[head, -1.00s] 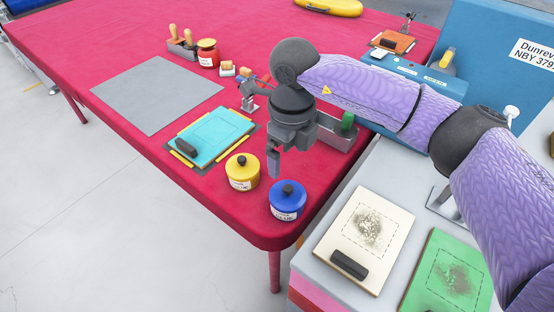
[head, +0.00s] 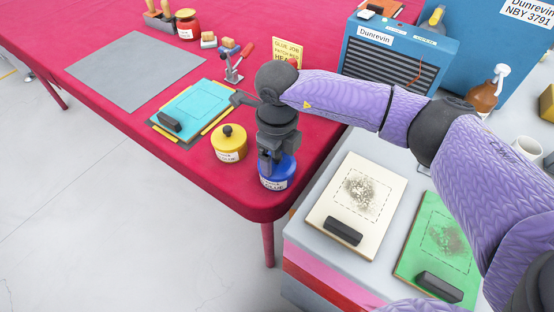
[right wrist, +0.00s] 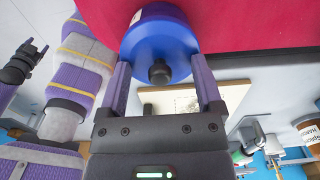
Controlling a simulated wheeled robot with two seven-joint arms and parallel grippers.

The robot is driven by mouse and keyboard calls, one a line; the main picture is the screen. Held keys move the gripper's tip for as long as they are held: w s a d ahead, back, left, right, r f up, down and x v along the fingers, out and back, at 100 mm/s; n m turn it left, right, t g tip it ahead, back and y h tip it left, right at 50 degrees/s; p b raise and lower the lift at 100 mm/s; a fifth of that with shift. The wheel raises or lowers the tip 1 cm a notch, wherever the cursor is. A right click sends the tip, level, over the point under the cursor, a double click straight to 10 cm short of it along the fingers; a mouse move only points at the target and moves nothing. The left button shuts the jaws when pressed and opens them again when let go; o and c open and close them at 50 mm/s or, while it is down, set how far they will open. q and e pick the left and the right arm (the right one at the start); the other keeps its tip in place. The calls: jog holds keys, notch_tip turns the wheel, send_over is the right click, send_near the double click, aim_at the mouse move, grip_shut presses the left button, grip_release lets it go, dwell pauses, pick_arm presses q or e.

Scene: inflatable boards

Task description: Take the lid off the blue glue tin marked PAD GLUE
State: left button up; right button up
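The blue tin (head: 275,183) stands on the red table near its front corner. Its white label is partly readable and ends in GLUE. In the right wrist view its blue lid (right wrist: 158,38) has a black knob (right wrist: 160,72) on top. My right gripper (head: 270,167) points down over the tin and hides much of the lid in the head view. In the right wrist view the right gripper (right wrist: 162,66) is open, with one finger on each side of the knob and a gap to it.
A yellow tin (head: 229,146) stands close to the left of the blue one. A turquoise board (head: 196,102) lies behind it. A cream board (head: 350,205) and a green board (head: 438,240) lie on the grey bench to the right. A grey mat (head: 135,68) is clear.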

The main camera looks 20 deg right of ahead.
jog(key=shift+s+f, duration=0.1)
grip_shut()
